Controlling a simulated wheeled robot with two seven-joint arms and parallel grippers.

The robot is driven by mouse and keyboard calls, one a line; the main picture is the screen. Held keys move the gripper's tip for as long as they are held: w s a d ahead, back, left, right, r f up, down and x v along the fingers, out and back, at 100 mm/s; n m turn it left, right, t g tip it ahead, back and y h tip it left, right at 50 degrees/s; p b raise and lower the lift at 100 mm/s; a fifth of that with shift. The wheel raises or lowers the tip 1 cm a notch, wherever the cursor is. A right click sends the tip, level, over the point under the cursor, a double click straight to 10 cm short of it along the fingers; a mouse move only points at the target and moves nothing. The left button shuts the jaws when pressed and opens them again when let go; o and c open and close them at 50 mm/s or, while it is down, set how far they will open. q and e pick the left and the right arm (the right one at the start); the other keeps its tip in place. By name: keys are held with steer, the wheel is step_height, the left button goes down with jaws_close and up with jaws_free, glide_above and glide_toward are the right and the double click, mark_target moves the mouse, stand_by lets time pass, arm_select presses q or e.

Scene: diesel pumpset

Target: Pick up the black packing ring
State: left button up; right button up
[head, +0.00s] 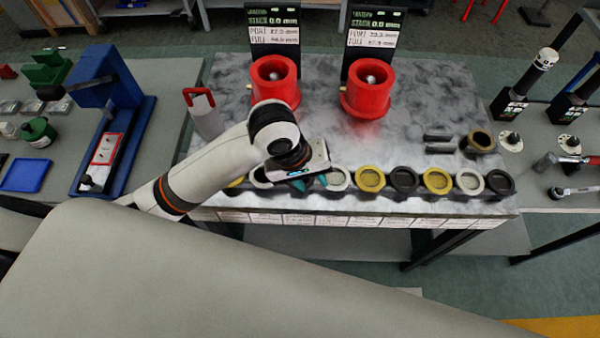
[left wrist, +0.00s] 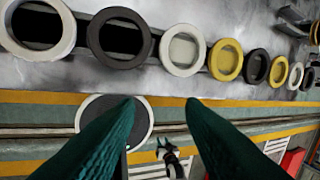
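Several rings lie in a row along the front edge of the steel-topped bench. Black rings show in the head view at right of centre (head: 403,190) and at the right end (head: 500,192). The left wrist view shows a large black ring (left wrist: 118,63) between two pale ones, and smaller black rings (left wrist: 247,70) farther right. I cannot tell which black ring is meant. My left gripper (head: 311,182) is over the row, fingers apart and empty. In its wrist view the green fingertips (left wrist: 160,103) are apart below the row. My right gripper is out of view.
Two red cups (head: 365,100) stand at the bench's back, before black displays. A red-handled grey cylinder (head: 204,115) is left of my arm. Metal pieces and a bronze bush (head: 480,141) lie at right. A blue press (head: 108,110) stands on the left table. The bench middle is clear.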

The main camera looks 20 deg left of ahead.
arm_select(q)
steer(key=w+a+r+n+g+y, duration=0.1)
steer(key=w+a+r+n+y, duration=0.2)
steer(key=a+r+n, duration=0.25)
steer(key=shift+n+g, duration=0.3)
steer(key=shift+n, duration=0.35)
steer(key=f, duration=0.7)
steer(key=shift+w+f+p, duration=0.1)
steer(key=shift+w+p, duration=0.1)
steer(key=shift+p, duration=0.1)
steer(key=f, duration=0.2)
steer(key=f+p, duration=0.1)
steer(key=f, duration=0.1)
steer(key=shift+s+d, duration=0.2)
steer(key=shift+s, duration=0.2)
steer(key=shift+f, duration=0.6)
jaws_close()
